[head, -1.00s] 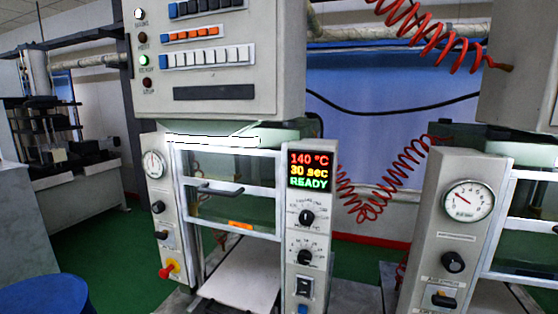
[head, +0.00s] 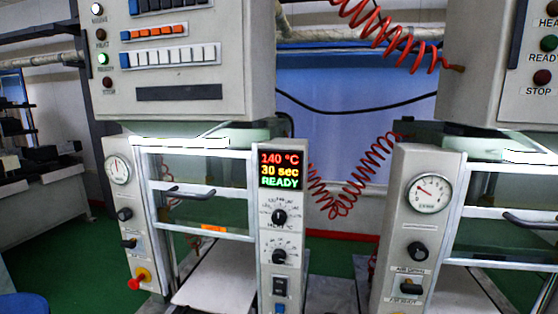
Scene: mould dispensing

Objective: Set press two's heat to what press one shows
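One press (head: 270,223) stands left of centre with a lit display (head: 281,170) reading 140 °C, 30 sec and READY. Below the display is a black heat knob (head: 279,216) with a dial scale, and a second black knob (head: 279,257) under it. Another press (head: 400,232) stands at the right, with a round gauge (head: 429,193) and a black knob (head: 418,250) on its left column. Its display and heat knob are not in view. No label tells which press is one or two. Neither of my grippers is in view.
Coiled red hoses (head: 345,193) hang between the presses. Black door handles (head: 188,192) stick out in front. A red and yellow stop button (head: 139,278) sits low on the left press. A blue round thing (head: 24,304) is at the lower left corner. The floor is green.

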